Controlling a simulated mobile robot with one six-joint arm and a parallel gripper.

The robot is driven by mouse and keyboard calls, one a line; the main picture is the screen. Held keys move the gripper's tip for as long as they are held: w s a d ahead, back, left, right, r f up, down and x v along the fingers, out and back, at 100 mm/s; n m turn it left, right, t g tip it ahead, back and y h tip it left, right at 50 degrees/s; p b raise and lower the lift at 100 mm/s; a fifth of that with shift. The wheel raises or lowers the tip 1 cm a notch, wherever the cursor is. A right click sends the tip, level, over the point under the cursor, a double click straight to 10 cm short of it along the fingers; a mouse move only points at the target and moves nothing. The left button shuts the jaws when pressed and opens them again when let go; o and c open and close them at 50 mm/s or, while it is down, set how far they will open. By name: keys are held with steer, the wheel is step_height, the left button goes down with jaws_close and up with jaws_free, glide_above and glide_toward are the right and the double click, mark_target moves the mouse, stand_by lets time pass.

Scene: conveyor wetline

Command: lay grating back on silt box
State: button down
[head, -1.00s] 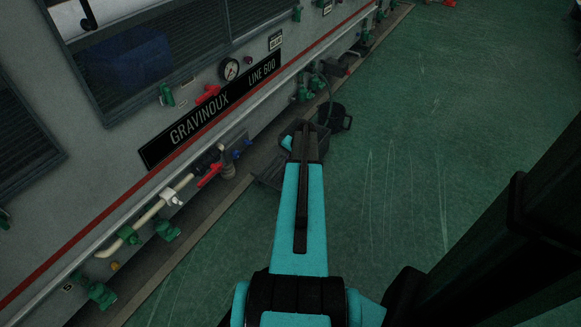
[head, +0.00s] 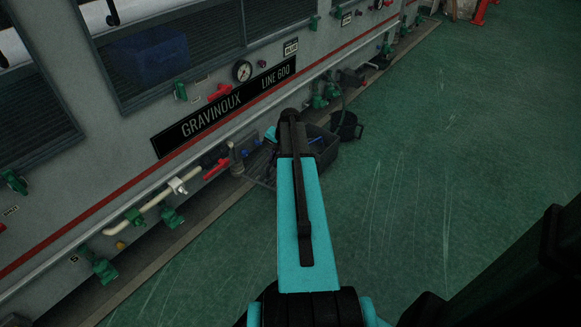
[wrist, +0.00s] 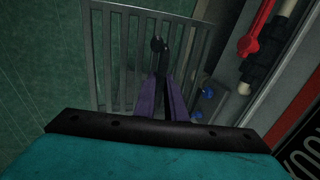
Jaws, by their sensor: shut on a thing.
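The grating (wrist: 120,55), a grey frame of parallel bars, fills the upper middle of the wrist view. My gripper (wrist: 160,47), with purple fingers and dark tips, is shut on it; the exact grip point is hard to see. Green floor shows through the bars. In the head view, my arm hides the gripper and part of the grating (head: 261,168), which shows dimly left of the arm. A dark open box (head: 326,158), apparently the silt box, stands on the floor just right of the arm end. I cannot make it out in the wrist view.
A black bucket (head: 347,126) stands just beyond the box. The machine wall (head: 110,165) with pipes, red handles (head: 216,169) and green valves runs along the left. Blue fittings (wrist: 207,93) lie close to the grating's right side. Open green floor (head: 440,160) is on the right.

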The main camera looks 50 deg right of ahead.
steer(key=w+a+r+n, duration=0.1)
steer(key=w+a+r, duration=0.3)
steer(key=a+r, duration=0.3)
steer(key=w+a+r+n+y, duration=0.1)
steer(key=w+a+r, duration=0.35)
steer(key=a, duration=0.45)
steer(key=w+a+r+n, duration=0.1)
steer(key=w+a+r, duration=0.3)
steer(key=a+r, duration=0.3)
steer(key=a+r+n, duration=0.1)
steer(key=a+r, duration=0.3)
steer(key=a, duration=0.5)
steer(key=s+a+r+n, duration=0.1)
steer(key=a+r, duration=0.4)
steer(key=a, duration=0.4)
steer(key=s+a+r+n, duration=0.1)
steer(key=a+r, duration=0.3)
steer(key=a, duration=0.6)
steer(key=shift+r+g+y, duration=0.3)
steer(key=shift+g, duration=0.1)
